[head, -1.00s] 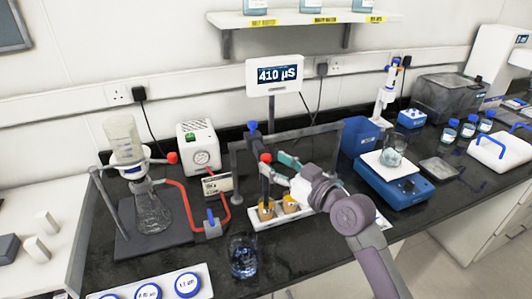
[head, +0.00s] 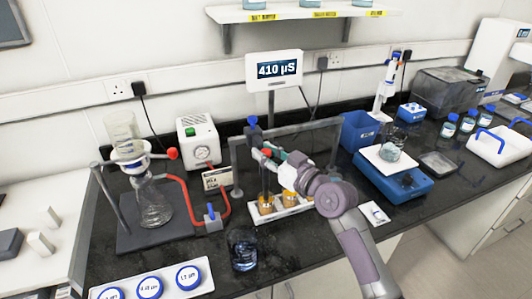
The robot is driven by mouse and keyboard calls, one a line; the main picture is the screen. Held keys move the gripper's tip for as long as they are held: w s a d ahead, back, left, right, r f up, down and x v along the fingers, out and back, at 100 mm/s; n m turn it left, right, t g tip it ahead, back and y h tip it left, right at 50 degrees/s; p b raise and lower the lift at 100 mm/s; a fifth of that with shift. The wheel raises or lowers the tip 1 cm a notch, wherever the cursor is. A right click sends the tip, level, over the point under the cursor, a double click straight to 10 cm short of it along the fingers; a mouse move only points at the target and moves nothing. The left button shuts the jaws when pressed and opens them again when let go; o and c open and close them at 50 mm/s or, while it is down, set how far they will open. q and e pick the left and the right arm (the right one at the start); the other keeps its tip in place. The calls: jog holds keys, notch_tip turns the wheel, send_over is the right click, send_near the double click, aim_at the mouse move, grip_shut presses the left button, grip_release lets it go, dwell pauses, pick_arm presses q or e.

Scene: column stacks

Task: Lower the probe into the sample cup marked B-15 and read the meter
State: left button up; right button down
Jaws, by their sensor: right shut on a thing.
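The meter (head: 278,68) stands on a post behind the bench and reads 410 µS. A white rack (head: 252,218) holds sample cups with amber contents; the left cup (head: 266,207) shows best, another (head: 290,199) is partly behind my arm. Their marks are too small to read. The dark probe (head: 264,180), with a red top, stands upright with its lower end at the left cup; whether its tip is in the liquid I cannot tell. My right gripper (head: 272,157) is shut on the probe near its top. My left gripper is out of view.
A grey frame (head: 290,136) spans the rack. A glass beaker (head: 243,250) stands in front. A tray of round blue-rimmed discs (head: 150,288) lies at front left.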

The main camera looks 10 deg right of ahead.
notch_tip(320, 180, up, 6)
jog(key=p, duration=0.4)
jog(key=shift+r, duration=0.45)
jog(key=c, duration=1.4)
grip_release()
jog(key=o, duration=0.5)
jog(key=shift+f, duration=0.2)
